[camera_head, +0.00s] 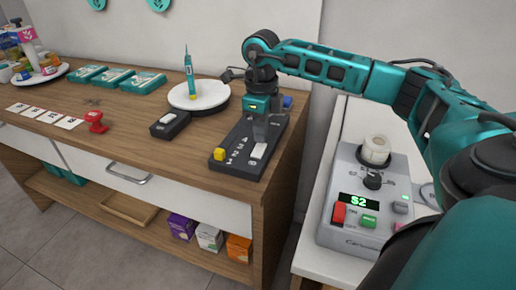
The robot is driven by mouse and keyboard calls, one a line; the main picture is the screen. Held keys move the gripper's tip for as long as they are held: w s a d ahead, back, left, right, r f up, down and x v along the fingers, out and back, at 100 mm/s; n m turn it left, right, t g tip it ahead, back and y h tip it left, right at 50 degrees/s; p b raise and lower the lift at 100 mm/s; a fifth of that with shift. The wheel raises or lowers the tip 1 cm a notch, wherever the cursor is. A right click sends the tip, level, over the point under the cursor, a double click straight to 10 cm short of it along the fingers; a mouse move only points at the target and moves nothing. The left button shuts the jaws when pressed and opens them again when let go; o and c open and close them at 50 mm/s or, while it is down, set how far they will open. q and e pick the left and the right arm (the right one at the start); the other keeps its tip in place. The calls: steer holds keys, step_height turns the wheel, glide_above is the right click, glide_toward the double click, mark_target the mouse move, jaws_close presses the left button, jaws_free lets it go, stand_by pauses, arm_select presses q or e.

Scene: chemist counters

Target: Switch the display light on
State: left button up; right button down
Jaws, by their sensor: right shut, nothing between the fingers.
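A long dark control panel (239,160) lies on the wooden counter (150,160). It has a yellow knob (220,154) at its near left, a white rocker or slider (258,151) and a blue part (287,102) at its far end. A smaller black box (164,129) with a pale button on top sits to its left. Which control belongs to the display light cannot be told. Contact with the panel cannot be told. My left gripper is out of view.
A white round stand (205,98) holds an upright teal and yellow device (189,80). Teal boxes (113,78), cards and a red stamp-like item (96,122) lie further left. A grey machine (350,232) reading "S2" stands on the right counter under my right arm.

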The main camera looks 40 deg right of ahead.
mark_target(260, 146)
steer(key=shift+f+b, duration=0.6)
steer(key=shift+f, duration=0.35)
stand_by(0.4)
steer(key=shift+r, duration=0.1)
steer(key=shift+r+p, duration=2.95)
steer(key=shift+r, duration=0.55)
steer(key=shift+f, duration=0.1)
